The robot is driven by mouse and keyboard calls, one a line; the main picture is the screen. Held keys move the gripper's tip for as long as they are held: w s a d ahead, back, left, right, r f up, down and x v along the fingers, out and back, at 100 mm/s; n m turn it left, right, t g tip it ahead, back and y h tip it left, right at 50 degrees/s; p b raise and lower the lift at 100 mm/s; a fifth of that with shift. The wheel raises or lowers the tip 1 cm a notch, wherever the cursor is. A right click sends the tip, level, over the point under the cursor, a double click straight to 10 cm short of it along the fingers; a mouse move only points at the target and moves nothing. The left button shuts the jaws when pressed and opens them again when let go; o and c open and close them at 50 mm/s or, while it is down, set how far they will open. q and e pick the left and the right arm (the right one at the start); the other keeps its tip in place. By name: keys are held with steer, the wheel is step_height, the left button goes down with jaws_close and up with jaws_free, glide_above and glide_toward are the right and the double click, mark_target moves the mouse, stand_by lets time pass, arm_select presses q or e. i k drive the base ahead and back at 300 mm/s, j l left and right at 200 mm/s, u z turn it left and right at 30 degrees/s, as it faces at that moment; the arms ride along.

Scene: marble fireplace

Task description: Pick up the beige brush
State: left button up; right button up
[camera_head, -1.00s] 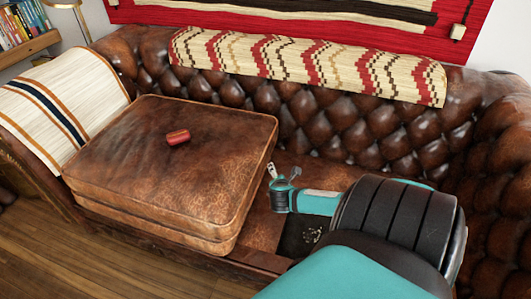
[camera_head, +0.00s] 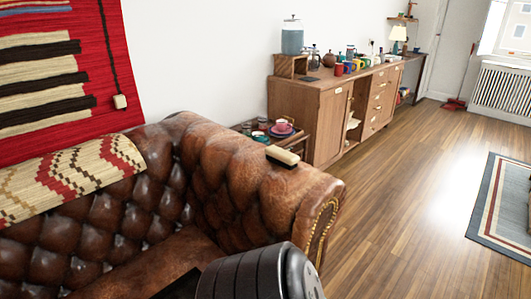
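The beige brush (camera_head: 283,156) lies on top of the brown leather sofa's right armrest, near the middle of the view. It has a pale beige upper part and a dark lower side. A black ribbed part of my own arm rises at the bottom centre, in front of the sofa and below the brush. Neither of my grippers shows in this view.
The tufted sofa (camera_head: 262,190) fills the lower left. Behind its armrest stands a small side table (camera_head: 303,143) with cups and a plate. A wooden cabinet (camera_head: 325,110) with mugs and a water dispenser (camera_head: 292,38) runs along the wall. The wooden floor (camera_head: 400,200) to the right is open.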

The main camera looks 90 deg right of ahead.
mark_target(289, 160)
steer(key=z, duration=0.45)
steer(key=l+z, duration=0.1)
steer(key=z, duration=1.7)
steer(key=i+z, duration=0.1)
steer(key=z, duration=0.35)
steer(key=l+u, duration=0.1)
steer(key=u, duration=1.05)
steer(key=k+l, duration=0.15)
steer(key=k, duration=0.25)
steer(key=k+l, duration=0.15)
steer(key=k, duration=0.3)
steer(key=k+l, duration=0.15)
steer(key=k, duration=0.25)
